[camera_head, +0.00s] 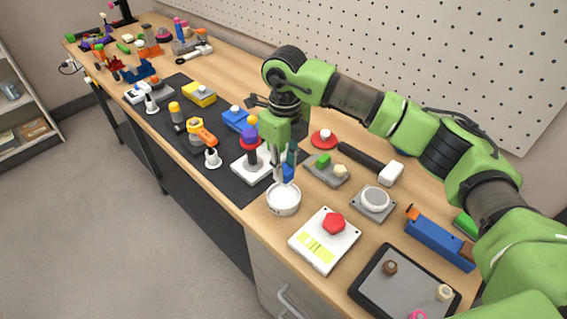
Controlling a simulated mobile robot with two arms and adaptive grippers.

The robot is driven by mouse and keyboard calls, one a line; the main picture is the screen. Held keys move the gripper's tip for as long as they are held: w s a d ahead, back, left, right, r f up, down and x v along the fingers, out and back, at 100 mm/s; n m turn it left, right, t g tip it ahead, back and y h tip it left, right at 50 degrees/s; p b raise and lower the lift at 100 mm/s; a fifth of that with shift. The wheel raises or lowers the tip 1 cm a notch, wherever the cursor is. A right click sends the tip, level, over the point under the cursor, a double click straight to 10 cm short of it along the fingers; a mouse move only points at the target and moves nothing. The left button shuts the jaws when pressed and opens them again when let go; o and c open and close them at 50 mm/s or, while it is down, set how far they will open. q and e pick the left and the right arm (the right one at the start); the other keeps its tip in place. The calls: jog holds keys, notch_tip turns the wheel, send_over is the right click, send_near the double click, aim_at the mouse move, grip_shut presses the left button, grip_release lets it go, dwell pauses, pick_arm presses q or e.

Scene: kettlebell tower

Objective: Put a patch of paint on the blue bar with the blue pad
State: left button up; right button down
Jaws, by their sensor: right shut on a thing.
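My right gripper (283,164), on the green arm from the right, points down and is shut on a small blue pad (288,173). The pad is partly hidden by the fingers. It is right over the mouth of a round white cup (283,203); I cannot tell whether it touches the cup. A long blue bar (437,243) with orange ends lies on the bench at the right, apart from the gripper and partly beside my arm. My left gripper is not in view.
A white box with a red button (324,240) stands in front of the cup. A grey dial block (373,204), a black-handled tool (372,163) and a dark tray (377,290) are nearby. Several colourful items fill the bench to the left; a pegboard (400,45) stands behind.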

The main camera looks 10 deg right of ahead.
jog(key=shift+a+m, duration=0.1)
jog(key=shift+m, duration=0.3)
jog(key=shift+f, duration=0.15)
jog(key=shift+f+b, duration=0.35)
jog(key=shift+f, duration=0.4)
jog(key=b, duration=0.2)
send_over(284, 198)
jog(key=shift+w+f, duration=0.2)
jog(key=shift+f, duration=2)
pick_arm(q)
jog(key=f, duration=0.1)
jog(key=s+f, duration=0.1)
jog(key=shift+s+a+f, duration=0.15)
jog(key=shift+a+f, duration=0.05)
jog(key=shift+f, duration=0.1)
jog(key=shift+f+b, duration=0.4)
pick_arm(e)
jog(key=shift+f, duration=0.5)
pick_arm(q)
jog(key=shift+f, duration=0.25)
pick_arm(e)
jog(key=shift+s+f, duration=0.15)
jog(key=shift+f, duration=0.05)
jog(key=shift+r, duration=0.15)
